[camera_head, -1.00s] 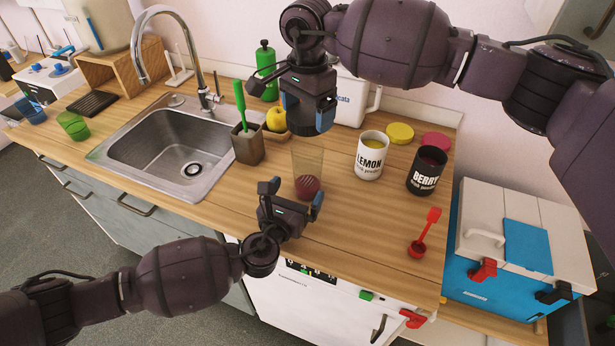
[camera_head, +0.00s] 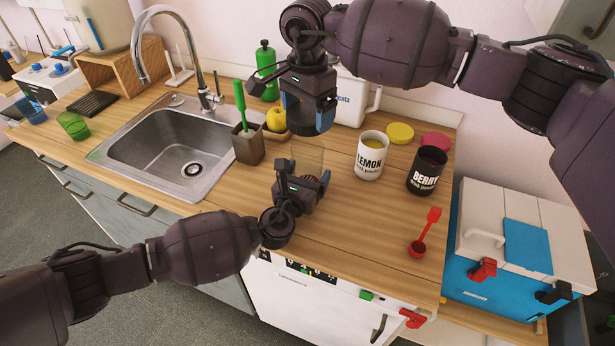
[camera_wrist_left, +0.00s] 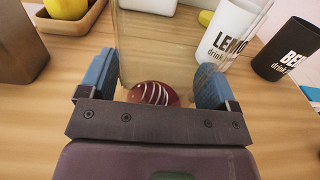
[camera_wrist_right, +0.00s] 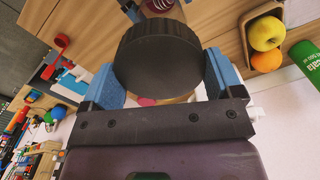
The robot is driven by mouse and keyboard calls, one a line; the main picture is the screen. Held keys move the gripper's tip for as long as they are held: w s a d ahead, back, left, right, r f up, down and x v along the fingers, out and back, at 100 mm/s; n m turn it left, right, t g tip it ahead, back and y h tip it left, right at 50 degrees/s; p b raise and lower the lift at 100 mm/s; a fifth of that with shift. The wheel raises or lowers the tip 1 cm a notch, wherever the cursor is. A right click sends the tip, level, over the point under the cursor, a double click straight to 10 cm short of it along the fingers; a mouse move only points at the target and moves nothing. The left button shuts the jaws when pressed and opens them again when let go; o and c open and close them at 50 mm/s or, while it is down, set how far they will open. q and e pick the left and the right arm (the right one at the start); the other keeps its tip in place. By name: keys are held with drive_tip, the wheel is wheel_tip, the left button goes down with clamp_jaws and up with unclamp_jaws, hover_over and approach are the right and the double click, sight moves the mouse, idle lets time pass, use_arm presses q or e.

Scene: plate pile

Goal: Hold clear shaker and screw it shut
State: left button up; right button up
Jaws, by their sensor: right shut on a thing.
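The clear shaker (camera_head: 307,156) stands upright on the wooden counter. A dark red ball with white stripes (camera_wrist_left: 153,94) shows at its bottom in the left wrist view. My left gripper (camera_head: 306,183) is around the shaker's lower part, a finger on each side (camera_wrist_left: 153,80); the jaws look open. My right gripper (camera_head: 309,115) is above the shaker. In the right wrist view it is shut on a round black lid (camera_wrist_right: 157,60), with fingers on both sides.
A white LEMON can (camera_head: 371,158) and a black BERRY can (camera_head: 426,172) stand to the right. A red scoop (camera_head: 424,237) lies near the front. A brown holder with a green brush (camera_head: 248,145) and the sink (camera_head: 180,150) are left. A green bottle (camera_head: 264,62) is behind.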

sight(307, 142)
use_arm(q)
drive_tip(key=c, duration=0.9)
drive_tip(key=shift+c, duration=0.2)
use_arm(e)
drive_tip(key=shift+f, duration=2.5)
drive_tip(key=shift+f, duration=0.15)
drive_tip(key=shift+f, duration=0.75)
drive_tip(key=shift+f, duration=0.55)
